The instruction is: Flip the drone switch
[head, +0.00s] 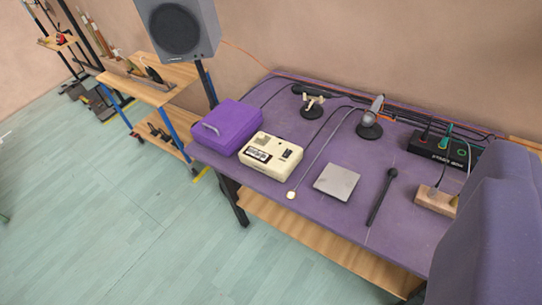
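No part that I can surely call the drone switch can be made out. On the purple table (300,200) a black box (438,149) with pale lettering, too small to read, stands at the back right, with red and green plugs or knobs on it. A cream device (270,153) with a dark panel and small buttons sits at the left, beside a purple case (227,126) with a pale handle. A wooden block (436,199) with a cable stands at the right. My gripper does not show in this view.
A grey plate (337,182), a black stick (381,197) and a microphone on a round stand (370,118) are on the table. Cables run along its back. A large purple form (495,225) blocks the right. A speaker (180,29) stands behind. The floor at left is clear.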

